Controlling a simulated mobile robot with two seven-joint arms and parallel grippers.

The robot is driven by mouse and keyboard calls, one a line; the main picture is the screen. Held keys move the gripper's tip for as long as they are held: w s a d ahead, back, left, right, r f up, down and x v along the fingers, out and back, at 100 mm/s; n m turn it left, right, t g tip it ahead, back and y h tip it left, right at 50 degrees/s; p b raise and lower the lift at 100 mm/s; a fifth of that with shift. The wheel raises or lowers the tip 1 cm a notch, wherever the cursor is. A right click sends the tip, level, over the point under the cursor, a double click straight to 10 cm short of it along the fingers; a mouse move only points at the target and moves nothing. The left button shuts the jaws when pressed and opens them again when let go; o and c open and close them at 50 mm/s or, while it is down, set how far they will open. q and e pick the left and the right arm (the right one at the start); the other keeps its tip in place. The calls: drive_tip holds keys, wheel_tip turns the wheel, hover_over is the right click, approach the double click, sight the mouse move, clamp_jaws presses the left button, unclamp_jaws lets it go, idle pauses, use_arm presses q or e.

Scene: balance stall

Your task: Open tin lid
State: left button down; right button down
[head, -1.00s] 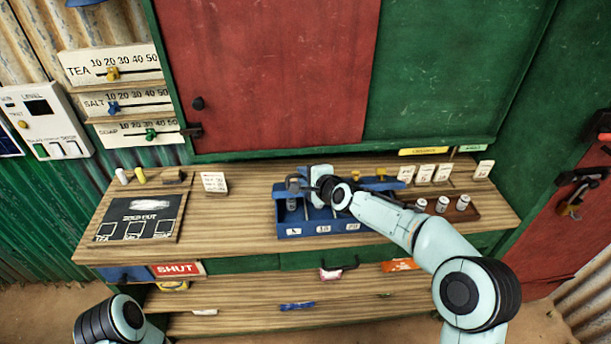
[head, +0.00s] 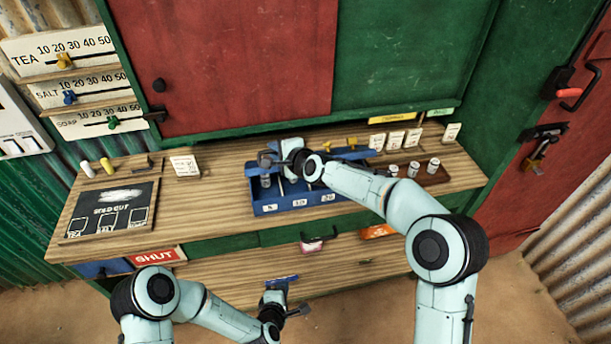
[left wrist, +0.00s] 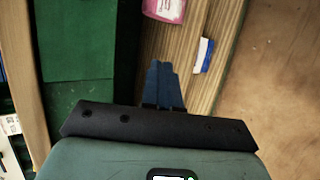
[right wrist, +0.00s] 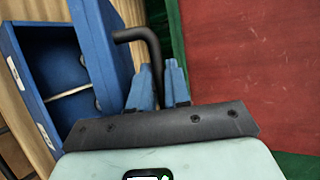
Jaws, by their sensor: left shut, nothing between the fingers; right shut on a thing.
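The blue tin (head: 283,208) stands on the counter, with its labelled front facing me and its compartments showing from above. A blue panel (right wrist: 105,45) stands along one side of its inside in the right wrist view. My right gripper (head: 268,158) is at the tin's back left. In the right wrist view its blue fingers (right wrist: 158,85) are shut on a dark bent handle (right wrist: 150,48), beside the panel.
A tray with several small pots (head: 413,170) is right of the tin. A pink packet (head: 312,244) and a blue-and-white item (left wrist: 203,55) are below the counter. The middle-left counter is clear.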

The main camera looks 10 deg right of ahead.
use_arm(q)
drive_tip(key=w+d+r+n+t+y, duration=0.2)
drive_tip(key=d+r+n+t, duration=0.3)
drive_tip(key=r+n, duration=0.6)
drive_tip(key=w+d+r+n+t+y, duration=0.25)
drive_tip(key=d+r+n+t, duration=0.3)
drive_tip(key=r+n, duration=0.55)
drive_tip(key=w+r+m, duration=0.2)
drive_tip(key=w+r, duration=0.4)
drive_tip(key=w, duration=0.6)
drive_tip(key=shift+w+d+r+g, duration=0.15)
drive_tip(key=shift+w+r+g, duration=0.05)
drive_tip(key=shift+r+g, duration=0.2)
